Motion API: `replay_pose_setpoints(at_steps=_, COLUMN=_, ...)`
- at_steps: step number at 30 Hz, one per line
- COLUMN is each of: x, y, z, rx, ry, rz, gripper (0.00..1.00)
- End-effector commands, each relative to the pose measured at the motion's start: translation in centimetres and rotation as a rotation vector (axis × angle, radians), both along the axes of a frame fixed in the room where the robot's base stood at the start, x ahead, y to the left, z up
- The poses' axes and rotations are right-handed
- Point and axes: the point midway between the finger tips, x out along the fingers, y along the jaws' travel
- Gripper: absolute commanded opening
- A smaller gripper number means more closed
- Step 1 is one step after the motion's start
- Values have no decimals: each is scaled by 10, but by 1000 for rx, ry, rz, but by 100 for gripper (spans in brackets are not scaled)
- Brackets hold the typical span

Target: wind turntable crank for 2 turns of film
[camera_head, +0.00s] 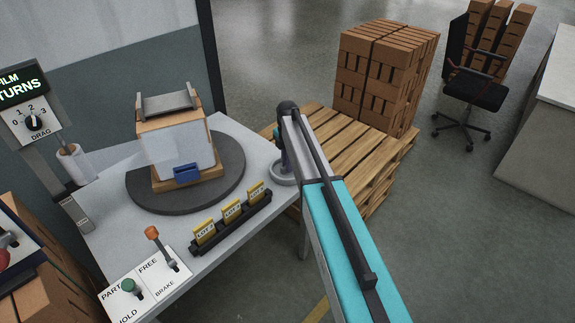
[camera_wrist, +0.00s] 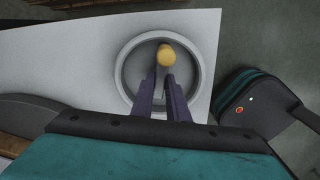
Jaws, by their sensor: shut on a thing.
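The crank (camera_wrist: 123,85) is a round grey wheel at the right end of the table, with a yellow knob (camera_wrist: 167,55). In the head view its grey base (camera_head: 284,179) shows beside my arm, which hides the rest. My gripper (camera_wrist: 165,76) is shut on the yellow knob, its two dark fingers reaching over the wheel. The dark round turntable (camera_head: 238,181) carries a brick stack (camera_head: 190,182) partly wrapped in pale film (camera_head: 185,148), with a blue clip (camera_head: 187,172) in front.
A drag dial (camera_head: 34,122), an orange-topped free/brake lever (camera_head: 152,233) and a green knob (camera_head: 128,285) are at left. Several yellow lot cards (camera_head: 232,209) stand in a black rack. A wooden pallet (camera_head: 375,160) with bricks (camera_head: 388,75) stands behind my arm.

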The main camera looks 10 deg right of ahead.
Motion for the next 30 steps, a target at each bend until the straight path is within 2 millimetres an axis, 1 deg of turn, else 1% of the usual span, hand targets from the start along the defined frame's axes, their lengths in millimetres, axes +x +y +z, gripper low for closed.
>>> replay_pose_setpoints(at_steps=4, x=1, y=0, z=0, rx=0, ry=-2, rz=95, gripper=0)
replay_pose_setpoints(at_steps=10, x=1, y=0, z=1, rx=0, ry=-2, rz=177, gripper=0)
replay_pose_setpoints(at_steps=16, x=1, y=0, z=1, rx=0, ry=-2, rz=207, gripper=0)
replay_pose_setpoints(at_steps=26, x=1, y=0, z=1, rx=0, ry=-2, rz=209, gripper=0)
replay_pose_setpoints(at_steps=27, x=1, y=0, z=1, rx=0, ry=-2, rz=208, gripper=19)
replay_pose_setpoints(at_steps=30, x=1, y=0, z=1, rx=0, ry=-2, rz=208, gripper=33)
